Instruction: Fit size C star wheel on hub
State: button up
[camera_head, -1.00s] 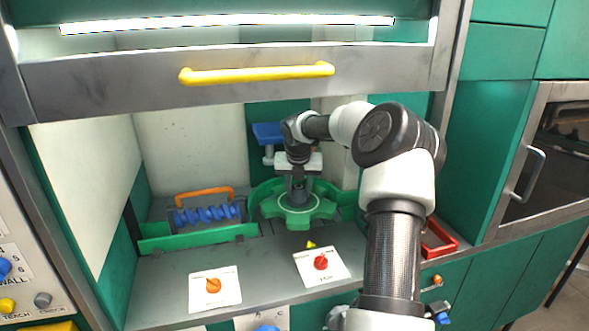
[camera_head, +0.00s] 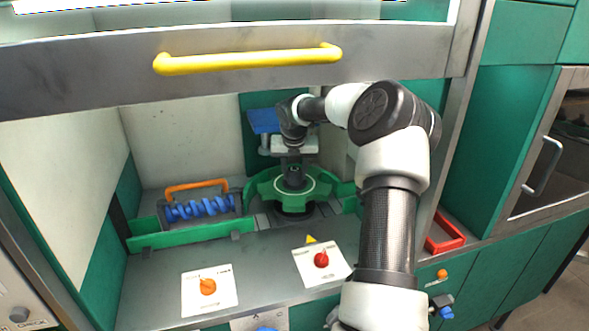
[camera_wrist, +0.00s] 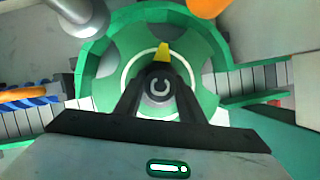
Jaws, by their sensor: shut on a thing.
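A green star wheel (camera_head: 270,190) with a pale ring and scalloped edge is held level in the head view. My gripper (camera_head: 293,166) points down, shut on the wheel's dark central grip. In the wrist view the wheel (camera_wrist: 120,45) lies beyond my gripper (camera_wrist: 160,72), and a letter C shows on the round centre between the fingers. A yellow tab (camera_wrist: 162,50) shows beside that centre. Below the wheel in the head view is a dark round base (camera_head: 296,217); the wheel appears raised above it. The hub itself is hidden under the wheel.
A curved green guide (camera_head: 322,178) stands behind the wheel. A blue screw (camera_head: 201,207) and green rail (camera_head: 190,238) lie left. A raised sash with a yellow handle (camera_head: 248,59) hangs above. Knob panels (camera_head: 209,288) are on the front deck; a red tray (camera_head: 446,243) is right.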

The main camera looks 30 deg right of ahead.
aim_at(294, 185)
jog(key=shift+w+f+b, duration=0.1)
jog(key=shift+f+b, duration=0.55)
jog(key=shift+f, duration=2.05)
jog(key=shift+p, duration=0.4)
jog(key=shift+f, duration=0.4)
